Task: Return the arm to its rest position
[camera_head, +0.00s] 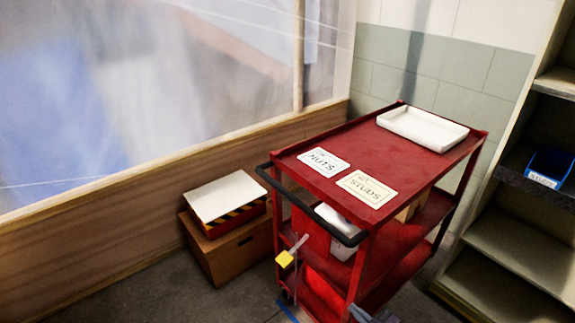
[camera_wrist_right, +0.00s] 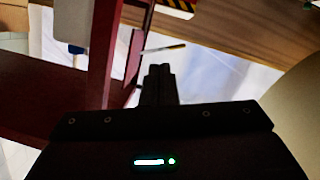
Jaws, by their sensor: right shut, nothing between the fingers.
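My right gripper (camera_head: 362,314) shows only as a small grey tip at the bottom edge of the head view, by the near lower corner of the red cart (camera_head: 425,150). In the right wrist view its two dark fingers (camera_wrist_right: 158,82) are together with nothing between them. A dark red post of the cart (camera_wrist_right: 104,50) stands to the left of the fingers in that view; I cannot tell the exact gap. The rest of the right arm is hidden from the head view. My left gripper does not show.
The cart carries a white tray (camera_head: 422,129) and NUTS (camera_head: 324,162) and STUDS (camera_head: 367,188) labels. A cardboard box (camera_head: 238,252) stands left of it. Shelving (camera_head: 515,240) with a blue bin (camera_head: 549,166) is at right. Floor (camera_head: 150,290) is clear at lower left.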

